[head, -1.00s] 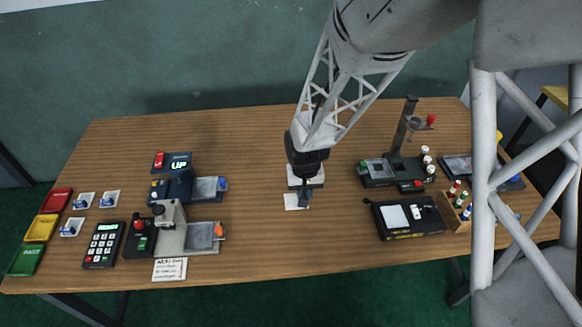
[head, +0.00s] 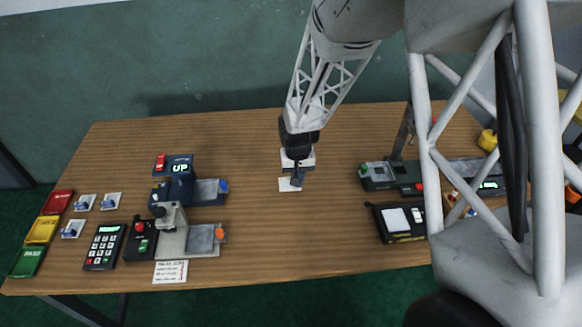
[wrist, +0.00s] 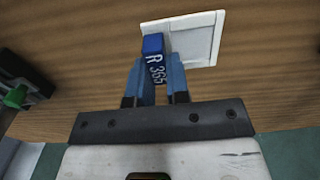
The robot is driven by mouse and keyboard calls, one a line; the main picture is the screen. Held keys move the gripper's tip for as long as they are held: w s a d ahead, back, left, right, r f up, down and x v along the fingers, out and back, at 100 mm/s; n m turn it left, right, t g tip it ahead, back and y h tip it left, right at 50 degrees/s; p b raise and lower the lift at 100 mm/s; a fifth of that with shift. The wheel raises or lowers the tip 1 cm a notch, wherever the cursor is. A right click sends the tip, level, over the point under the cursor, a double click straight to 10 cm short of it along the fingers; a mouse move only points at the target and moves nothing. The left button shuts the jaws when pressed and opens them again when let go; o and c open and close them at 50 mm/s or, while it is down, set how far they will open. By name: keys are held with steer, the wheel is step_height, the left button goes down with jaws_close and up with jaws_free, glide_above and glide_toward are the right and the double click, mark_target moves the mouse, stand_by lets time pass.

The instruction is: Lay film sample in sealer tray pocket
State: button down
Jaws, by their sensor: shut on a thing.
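The film sample (head: 286,185) is a white square frame with a blue tab. In the wrist view the sample (wrist: 202,38) shows its tab marked "R 365". My gripper (head: 297,182) is shut on that tab, its blue fingers (wrist: 155,75) on either side. The sample is over the middle of the table; its height is hard to tell. Two machines left of my gripper have grey trays: a dark blue one with a blue-knobbed tray (head: 207,190), and a beige one with an orange-knobbed tray (head: 201,238). I cannot tell which is the sealer.
Several blue-tabbed white pieces (head: 85,201) lie at the left by red, yellow and green trays (head: 42,229). A keypad (head: 103,247) and a note card (head: 170,271) are near the front. A black device (head: 400,220) stands right. The table between is clear.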

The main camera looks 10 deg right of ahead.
steer(key=w, duration=0.5)
steer(key=w+a, duration=0.1)
steer(key=w, duration=0.1)
steer(key=shift+w+a+f, duration=0.1)
steer(key=shift+w+f, duration=0.1)
steer(key=shift+f, duration=0.15)
steer(key=shift+f, duration=1.75)
steer(key=shift+f, duration=0.15)
steer(key=c, duration=1.1)
jaws_free()
step_height(320, 180, up, 12)
